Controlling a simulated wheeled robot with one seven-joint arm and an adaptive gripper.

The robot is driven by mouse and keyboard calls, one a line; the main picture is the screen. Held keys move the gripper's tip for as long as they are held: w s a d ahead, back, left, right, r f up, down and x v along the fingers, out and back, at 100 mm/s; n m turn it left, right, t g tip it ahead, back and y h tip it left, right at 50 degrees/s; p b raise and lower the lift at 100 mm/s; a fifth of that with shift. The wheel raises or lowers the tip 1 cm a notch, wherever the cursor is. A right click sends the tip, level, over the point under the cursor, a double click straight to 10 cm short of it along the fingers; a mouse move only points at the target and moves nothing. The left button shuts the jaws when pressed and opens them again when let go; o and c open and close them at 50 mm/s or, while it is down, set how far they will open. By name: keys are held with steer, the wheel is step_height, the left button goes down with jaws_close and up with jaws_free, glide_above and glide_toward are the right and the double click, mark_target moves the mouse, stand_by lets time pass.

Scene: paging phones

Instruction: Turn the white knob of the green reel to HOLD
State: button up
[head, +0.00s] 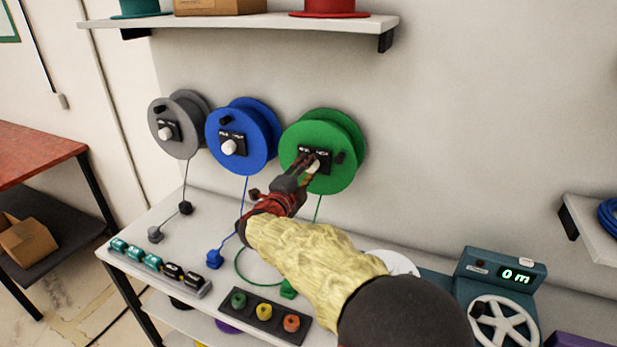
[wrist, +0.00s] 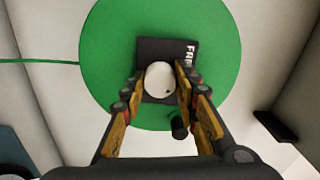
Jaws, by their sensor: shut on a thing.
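The green reel (head: 330,133) is mounted on the wall, at the right of three reels. In the wrist view the green reel (wrist: 105,50) fills the middle, with a black plate (wrist: 155,47) at its centre. The white knob (wrist: 159,80) sits on this plate, and in the head view the knob (head: 314,166) is partly hidden by my fingers. My gripper (wrist: 160,85) is shut on the white knob, one finger on each side. The letters "FR" show on the plate; the rest of the lettering and the knob's pointing direction are hidden.
A blue reel (head: 262,125) and a grey reel (head: 182,145) hang to the left, each with a white knob. A shelf (head: 250,26) runs above.

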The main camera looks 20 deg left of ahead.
steer(key=shift+f+m+b, duration=0.15)
steer(key=shift+m+b, duration=0.45)
steer(key=shift+m, duration=0.2)
steer(key=o, duration=1.1)
steer(key=shift+o, duration=0.3)
steer(key=s, duration=1.2)
steer(key=shift+a, duration=0.45)
